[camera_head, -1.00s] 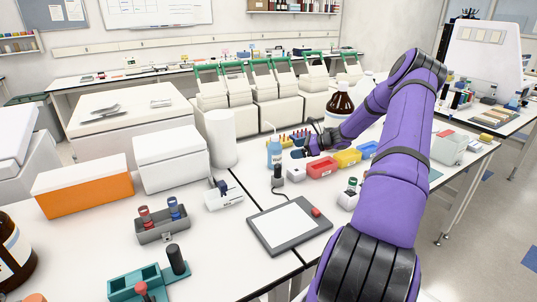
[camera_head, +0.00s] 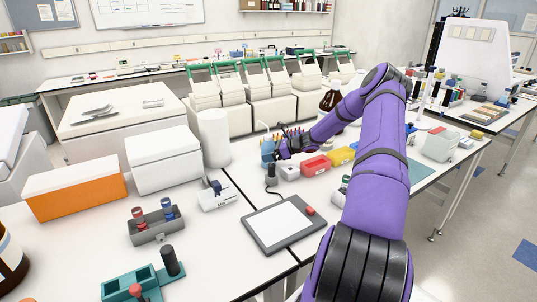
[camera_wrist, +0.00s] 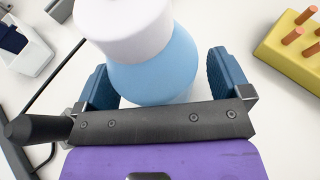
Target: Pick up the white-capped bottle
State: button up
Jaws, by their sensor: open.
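The white-capped bottle has a light blue body (camera_wrist: 155,75) and a wide white cap (camera_wrist: 128,28) in the wrist view. It stands between the two dark blue fingers of my gripper (camera_wrist: 157,75). In the head view the blue bottle (camera_head: 267,148) stands on the bench at the end of my arm, partly covered by my gripper (camera_head: 281,146).
A yellow rack with orange pegs (camera_wrist: 290,38) is at the upper right of the wrist view. A white cylinder (camera_head: 214,140) stands left. A tablet-like device (camera_head: 283,224) lies in front. A brown bottle (camera_head: 328,100) is behind my arm.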

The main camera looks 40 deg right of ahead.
aim_at(270, 135)
jog(key=shift+c, duration=0.3)
jog(key=c, duration=0.7)
notch_tip(270, 135, up, 10)
dwell(0.3)
